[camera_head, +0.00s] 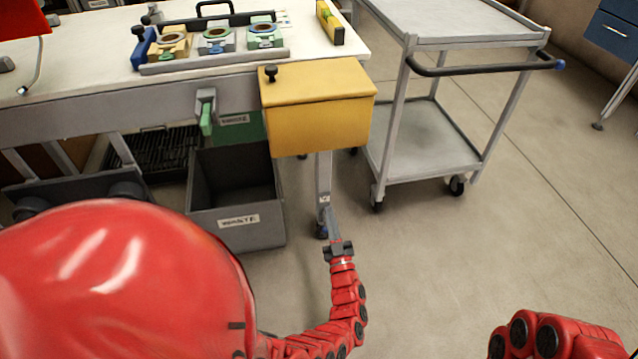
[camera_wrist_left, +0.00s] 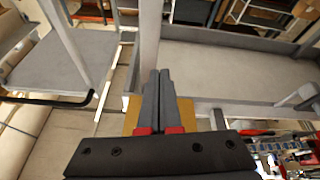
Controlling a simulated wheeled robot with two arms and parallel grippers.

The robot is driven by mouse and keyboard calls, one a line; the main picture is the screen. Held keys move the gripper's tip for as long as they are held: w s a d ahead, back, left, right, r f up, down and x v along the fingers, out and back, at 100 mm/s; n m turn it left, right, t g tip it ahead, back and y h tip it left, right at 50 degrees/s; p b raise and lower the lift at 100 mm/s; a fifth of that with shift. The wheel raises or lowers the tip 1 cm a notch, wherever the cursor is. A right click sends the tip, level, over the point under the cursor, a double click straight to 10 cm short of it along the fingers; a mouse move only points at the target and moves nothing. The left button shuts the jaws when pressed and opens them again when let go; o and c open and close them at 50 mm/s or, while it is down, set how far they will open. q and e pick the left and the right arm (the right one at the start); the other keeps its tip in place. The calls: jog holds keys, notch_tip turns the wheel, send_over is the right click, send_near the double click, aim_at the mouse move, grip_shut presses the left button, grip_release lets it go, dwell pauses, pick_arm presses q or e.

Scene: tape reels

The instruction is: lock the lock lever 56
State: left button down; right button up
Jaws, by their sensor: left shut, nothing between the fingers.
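In the head view a green lever (camera_head: 206,118) points down from a grey bracket on the table's front edge, left of the yellow box. No number is readable on it, so I cannot tell whether it is lock lever 56. My left gripper (camera_head: 329,210) is below and right of it in the picture, in front of a table leg, clearly apart from the lever. In the left wrist view the same gripper (camera_wrist_left: 159,75) has its dark fingers together with nothing between them. The right gripper is outside the view; only red links of my right arm show at the lower right.
The yellow box (camera_head: 318,110) with a black knob hangs at the table's front corner. A grey bin (camera_head: 238,205) stands on the floor below. A grey cart (camera_head: 425,140) stands to the right. A tray of reels (camera_head: 215,58) lies on the white table. Floor is clear at right.

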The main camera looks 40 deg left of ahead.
pick_arm(q)
jog(key=shift+s+a+r+p, duration=0.1)
jog(key=shift+s+r+p, duration=0.1)
jog(key=shift+s+r, duration=0.25)
jog(key=shift+s+a+r+p, duration=0.1)
jog(key=shift+s+r+p, duration=0.1)
jog(key=shift+r, duration=0.4)
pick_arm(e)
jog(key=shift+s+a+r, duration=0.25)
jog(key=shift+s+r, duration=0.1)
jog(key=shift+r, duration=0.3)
